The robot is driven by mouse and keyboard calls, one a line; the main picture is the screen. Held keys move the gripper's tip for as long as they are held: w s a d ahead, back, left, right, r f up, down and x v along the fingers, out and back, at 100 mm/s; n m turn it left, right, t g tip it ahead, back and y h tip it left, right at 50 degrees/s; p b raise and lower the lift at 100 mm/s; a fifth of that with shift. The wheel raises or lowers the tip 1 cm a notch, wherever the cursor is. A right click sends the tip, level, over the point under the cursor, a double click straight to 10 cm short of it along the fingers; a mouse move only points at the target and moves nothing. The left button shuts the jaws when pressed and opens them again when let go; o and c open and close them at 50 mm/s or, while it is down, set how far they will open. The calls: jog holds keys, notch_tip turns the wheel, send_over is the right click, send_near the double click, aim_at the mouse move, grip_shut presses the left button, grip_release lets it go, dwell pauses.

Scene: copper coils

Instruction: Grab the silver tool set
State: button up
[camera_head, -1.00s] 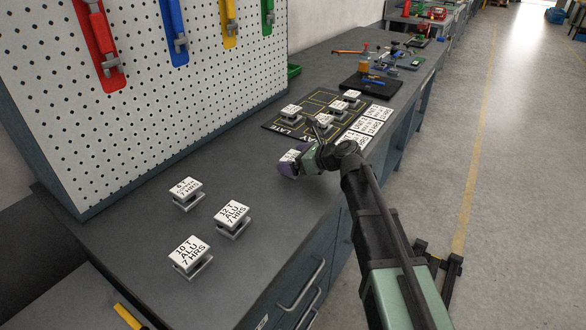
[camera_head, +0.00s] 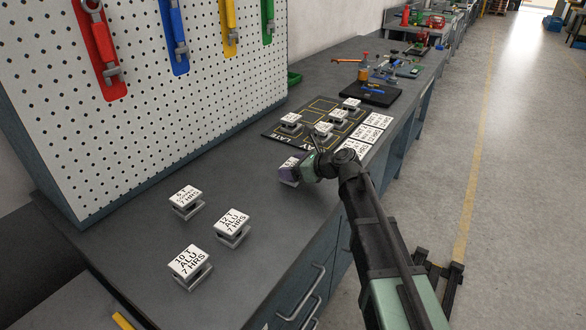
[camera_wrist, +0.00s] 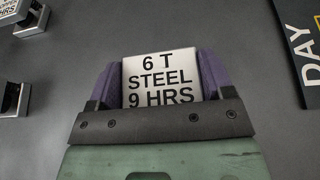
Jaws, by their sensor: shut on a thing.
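My gripper (camera_wrist: 160,82) has purple fingers, one on each side of a silver block with a white top label reading "6 T STEEL 9 HRS" (camera_wrist: 160,76), and is shut on it. The lower part of the block is hidden in the wrist view. In the head view my gripper (camera_head: 295,167) and the block (camera_head: 288,163) are at the bench's right side, in front of the black board; I cannot tell whether the block touches the bench. Silver wrenches hang on red (camera_head: 100,50), blue (camera_head: 174,35), yellow (camera_head: 229,25) and green holders on the pegboard.
Three labelled silver blocks stand front left: "10 T ALU" (camera_head: 189,264), "12 T ALU" (camera_head: 232,225) and one behind (camera_head: 186,200). The black board (camera_head: 275,132) carries several similar blocks. A black tray (camera_head: 372,96) with tools lies beyond. The bench between is clear.

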aim_at(293, 164)
notch_tip(293, 164, up, 20)
jog(key=p, duration=1.9)
jog(key=shift+f, duration=0.1)
